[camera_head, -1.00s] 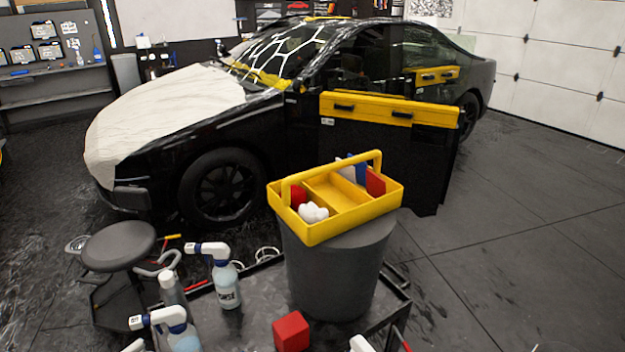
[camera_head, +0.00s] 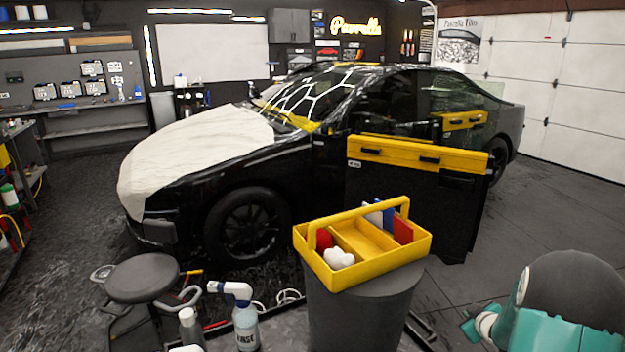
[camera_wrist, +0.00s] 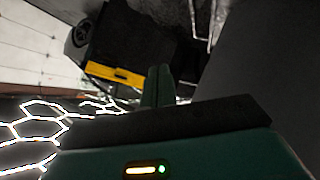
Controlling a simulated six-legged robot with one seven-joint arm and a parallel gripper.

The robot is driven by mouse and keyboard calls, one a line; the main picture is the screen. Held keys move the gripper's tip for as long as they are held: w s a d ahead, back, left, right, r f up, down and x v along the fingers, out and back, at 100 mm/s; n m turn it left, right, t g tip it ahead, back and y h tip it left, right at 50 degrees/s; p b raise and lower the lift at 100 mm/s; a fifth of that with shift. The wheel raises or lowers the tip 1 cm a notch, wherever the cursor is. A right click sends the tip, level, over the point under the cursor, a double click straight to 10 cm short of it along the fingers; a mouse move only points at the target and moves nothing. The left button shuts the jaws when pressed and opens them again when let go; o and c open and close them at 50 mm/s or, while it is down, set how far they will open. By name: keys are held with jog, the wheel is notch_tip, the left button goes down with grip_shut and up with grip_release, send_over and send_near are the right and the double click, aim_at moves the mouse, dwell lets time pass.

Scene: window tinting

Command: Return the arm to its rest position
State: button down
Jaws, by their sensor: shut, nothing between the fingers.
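My arm (camera_head: 570,310), teal and dark grey, shows at the lower right corner of the head view, beside the grey bin and over the floor. My gripper (camera_wrist: 158,80) shows in the wrist view as teal fingers pressed together, with nothing between them. The wrist view is rolled over, with the hexagon ceiling lights (camera_wrist: 35,125) at the lower left. No object touches the fingers there.
A yellow tool caddy (camera_head: 370,270) with cloths stands on a dark round bin (camera_head: 360,315). Behind it are an open car door (camera_head: 420,195) and a black car (camera_head: 290,160). A stool (camera_head: 142,278) and a spray bottle (camera_head: 245,325) stand at the lower left. Floor is clear at right.

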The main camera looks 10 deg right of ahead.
jog(key=s+a+r+m+g+h, duration=0.1)
jog(key=s+a+r+m, duration=0.15)
jog(key=a+r, duration=0.65)
jog(key=s+a+r+m+g, duration=0.1)
jog(key=s+a+r, duration=0.3)
jog(key=a+r, duration=0.5)
jog(key=s+a+r+g+y, duration=0.1)
jog(key=s+a+r+y, duration=0.1)
jog(key=s+a, duration=0.7)
jog(key=s+a+r+m+g+y, duration=0.1)
jog(key=s+a+r+g+y, duration=0.1)
jog(key=s+a, duration=0.8)
jog(key=shift+s+r, duration=0.5)
jog(key=shift+s, duration=0.7)
jog(key=shift+a, duration=0.15)
